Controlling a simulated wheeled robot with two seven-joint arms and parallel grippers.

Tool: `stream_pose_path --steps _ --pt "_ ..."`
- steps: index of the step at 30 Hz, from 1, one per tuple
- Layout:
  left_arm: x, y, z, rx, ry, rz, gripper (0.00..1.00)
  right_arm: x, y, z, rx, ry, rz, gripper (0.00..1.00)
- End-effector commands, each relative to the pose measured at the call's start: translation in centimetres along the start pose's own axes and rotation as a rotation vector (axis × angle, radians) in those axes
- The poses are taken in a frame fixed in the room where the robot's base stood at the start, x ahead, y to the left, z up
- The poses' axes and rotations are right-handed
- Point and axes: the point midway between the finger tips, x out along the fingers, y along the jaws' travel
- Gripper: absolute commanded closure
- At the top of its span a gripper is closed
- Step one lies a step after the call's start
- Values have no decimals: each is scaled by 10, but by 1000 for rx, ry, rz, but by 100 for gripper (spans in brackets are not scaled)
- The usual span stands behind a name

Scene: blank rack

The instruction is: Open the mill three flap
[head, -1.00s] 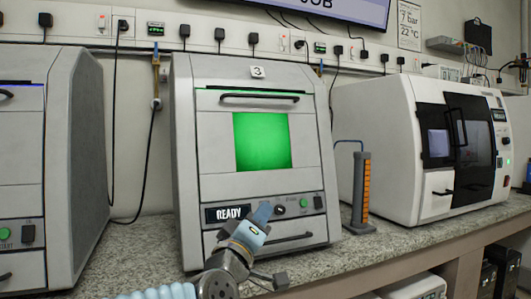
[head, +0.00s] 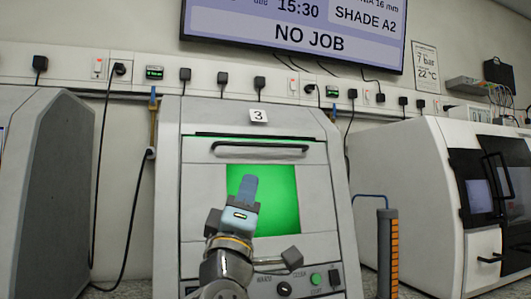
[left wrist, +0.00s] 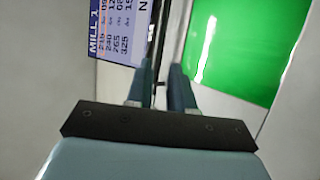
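Mill three is the pale grey cabinet with the number 3 label (head: 258,115). Its flap (head: 207,210) is shut, with a lit green window (head: 284,205) and a dark bar handle (head: 260,149) across the top. My left gripper (head: 249,188) points upward in front of the window, with its tips below the handle in the head view. In the left wrist view its two blue fingers (left wrist: 158,88) stand apart with nothing held. A thin dark bar, apparently the handle (left wrist: 161,45), shows beyond the gap between them. My right gripper is not in view.
A grey cabinet (head: 65,190) stands to the left and a white machine (head: 415,190) to the right. An orange-and-grey column (head: 387,250) stands between mill three and the white machine. A wall screen (head: 300,25) hangs above and reads NO JOB.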

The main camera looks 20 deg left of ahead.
Motion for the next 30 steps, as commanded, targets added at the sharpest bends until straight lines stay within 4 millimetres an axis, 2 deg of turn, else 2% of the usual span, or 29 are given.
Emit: stream_pose_path --steps 5,18,24,30 --pt "16 2 0 0 -2 -1 78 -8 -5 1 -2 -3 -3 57" --pt "112 3 -1 -2 -2 -4 78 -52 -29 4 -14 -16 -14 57" --pt "134 1 0 1 -2 -3 78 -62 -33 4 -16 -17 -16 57" --pt "138 0 0 3 -1 -2 78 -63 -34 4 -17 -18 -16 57"
